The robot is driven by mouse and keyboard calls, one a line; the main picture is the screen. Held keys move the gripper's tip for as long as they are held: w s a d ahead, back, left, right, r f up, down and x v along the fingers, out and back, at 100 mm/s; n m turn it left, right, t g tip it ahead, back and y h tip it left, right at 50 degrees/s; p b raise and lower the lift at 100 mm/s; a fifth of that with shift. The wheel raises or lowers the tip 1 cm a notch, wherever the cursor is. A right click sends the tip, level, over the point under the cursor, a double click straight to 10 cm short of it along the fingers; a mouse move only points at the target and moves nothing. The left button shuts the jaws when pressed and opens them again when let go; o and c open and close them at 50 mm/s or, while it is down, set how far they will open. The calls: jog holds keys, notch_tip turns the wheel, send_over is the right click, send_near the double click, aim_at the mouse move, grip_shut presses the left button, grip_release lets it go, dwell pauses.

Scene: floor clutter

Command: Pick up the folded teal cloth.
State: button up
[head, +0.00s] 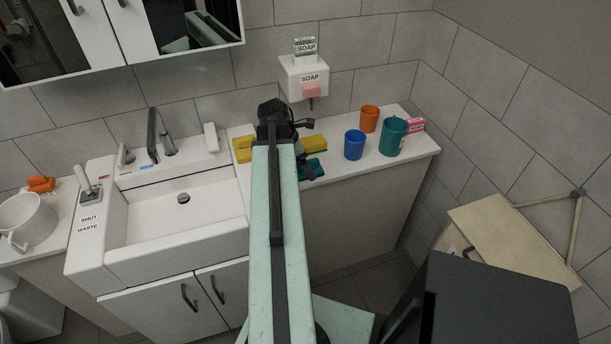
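The folded teal cloth (317,165) lies on the white counter right of the sink, near the front edge. My arm hides its left part. My gripper (308,173) is small and dark at the far end of my arm and appears right at the cloth, overlapping it in the picture. I cannot tell whether it touches the cloth or whether its fingers are open or shut.
A yellow cloth or sponge (314,143) lies just behind the teal cloth; another yellow piece (243,149) shows left of my arm. A blue cup (354,145), orange cup (369,118), teal cup (391,136) and pink box (416,125) stand right. A soap dispenser (304,78) hangs above.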

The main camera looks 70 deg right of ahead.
jog(key=shift+b+x, duration=0.35)
jog(key=shift+x, duration=0.7)
jog(key=shift+r, duration=0.1)
jog(key=shift+c, duration=0.3)
jog(key=c, duration=1.5)
notch_tip(320, 180, up, 10)
jog(key=p, duration=1)
jog(key=shift+r+p, duration=0.15)
jog(key=shift+p, duration=0.15)
